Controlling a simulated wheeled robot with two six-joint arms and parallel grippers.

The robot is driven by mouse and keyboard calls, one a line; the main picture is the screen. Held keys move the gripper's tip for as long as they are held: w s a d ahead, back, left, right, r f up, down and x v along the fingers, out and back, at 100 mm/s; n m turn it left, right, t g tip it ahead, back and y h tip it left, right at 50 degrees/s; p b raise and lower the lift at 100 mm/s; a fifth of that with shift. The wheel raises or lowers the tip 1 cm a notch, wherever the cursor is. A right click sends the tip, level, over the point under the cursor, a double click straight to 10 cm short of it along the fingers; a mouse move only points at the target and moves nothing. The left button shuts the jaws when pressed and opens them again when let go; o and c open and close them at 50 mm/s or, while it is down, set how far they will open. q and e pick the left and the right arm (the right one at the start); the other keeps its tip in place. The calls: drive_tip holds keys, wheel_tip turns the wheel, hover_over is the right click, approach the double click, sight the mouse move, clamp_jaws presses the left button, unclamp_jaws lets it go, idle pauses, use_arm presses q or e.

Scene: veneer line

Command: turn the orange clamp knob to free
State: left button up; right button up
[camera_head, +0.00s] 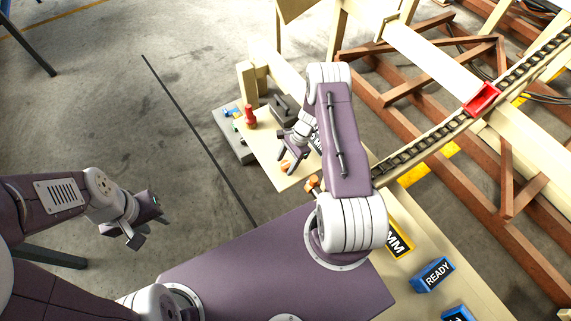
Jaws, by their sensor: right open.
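Two orange knob-like parts show on the pale bench. One orange knob (285,166) lies just below my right gripper (299,155). The other orange part (313,185) sits a little nearer to me, beside my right arm. I cannot tell which of them is the clamp knob, nor how it is turned. My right gripper is open over the bench, its fingers spread close to the first knob; contact cannot be made out. My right arm hides part of the bench. My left gripper (146,230) hangs over the floor at left, fingers apart and empty.
A red knob (250,116) stands on a grey block (232,136) behind my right gripper. A roller chain conveyor (430,143) with a red piece (482,99) runs at right among brown frames. A blue READY block (433,275) is on the near bench.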

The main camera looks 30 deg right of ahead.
drive_tip(key=shift+a+f, duration=0.15)
drive_tip(key=shift+f, duration=0.2)
drive_tip(key=shift+c, duration=0.4)
clamp_jaws()
